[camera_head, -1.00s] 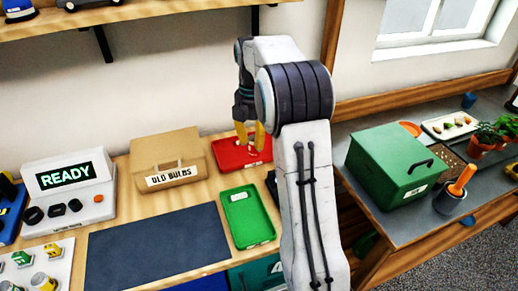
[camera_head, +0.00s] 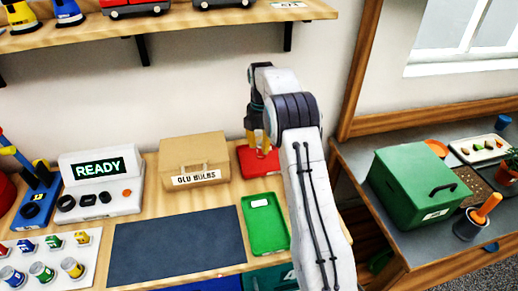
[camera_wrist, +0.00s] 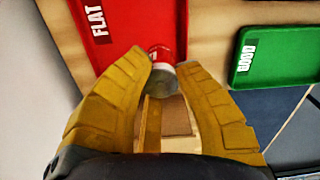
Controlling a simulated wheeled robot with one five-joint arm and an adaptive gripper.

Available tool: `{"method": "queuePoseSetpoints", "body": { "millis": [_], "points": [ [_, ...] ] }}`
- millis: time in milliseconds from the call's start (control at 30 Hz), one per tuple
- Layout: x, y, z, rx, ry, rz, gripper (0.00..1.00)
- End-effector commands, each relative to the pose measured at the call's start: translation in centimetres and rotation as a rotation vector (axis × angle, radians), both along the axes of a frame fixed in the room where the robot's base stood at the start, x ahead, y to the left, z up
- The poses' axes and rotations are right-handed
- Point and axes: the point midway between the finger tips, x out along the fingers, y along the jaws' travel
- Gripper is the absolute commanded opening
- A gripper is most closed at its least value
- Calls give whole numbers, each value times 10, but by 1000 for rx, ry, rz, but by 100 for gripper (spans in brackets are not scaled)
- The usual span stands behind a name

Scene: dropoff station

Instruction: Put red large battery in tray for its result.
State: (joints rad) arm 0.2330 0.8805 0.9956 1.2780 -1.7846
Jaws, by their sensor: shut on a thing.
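My gripper (camera_head: 258,145) is at the red tray (camera_head: 246,168) at the back of the bench. In the wrist view the yellow fingers of my gripper (camera_wrist: 163,66) are shut on the red battery (camera_wrist: 166,53), which shows a red and pale side and a grey round end. The red tray (camera_wrist: 120,28), labelled FLAT, lies behind the battery in that view. I cannot tell whether the battery touches the tray floor. The green tray (camera_head: 265,236), labelled GOOD in the wrist view (camera_wrist: 285,70), lies in front of the red tray. The tester (camera_head: 105,205) reads READY.
A tan OLD BULBS box (camera_head: 195,150) stands left of the red tray. A dark mat (camera_head: 175,245) covers the bench middle. A white holder (camera_head: 85,270) with several batteries is at front left. A green box (camera_head: 395,190) stands on the right-hand table. A shelf (camera_head: 200,22) hangs above.

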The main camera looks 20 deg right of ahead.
Motion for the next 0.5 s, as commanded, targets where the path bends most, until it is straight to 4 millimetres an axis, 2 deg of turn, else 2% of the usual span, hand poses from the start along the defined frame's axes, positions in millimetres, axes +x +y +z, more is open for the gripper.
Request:
{"method": "queuePoseSetpoints", "body": {
  "millis": [100,367,500],
  "points": [
    [9,1,-4,0,-1,0,0],
    [15,2,-10,0,0,0,0],
    [15,3,-25,1,4,0,0]
  ]
}}
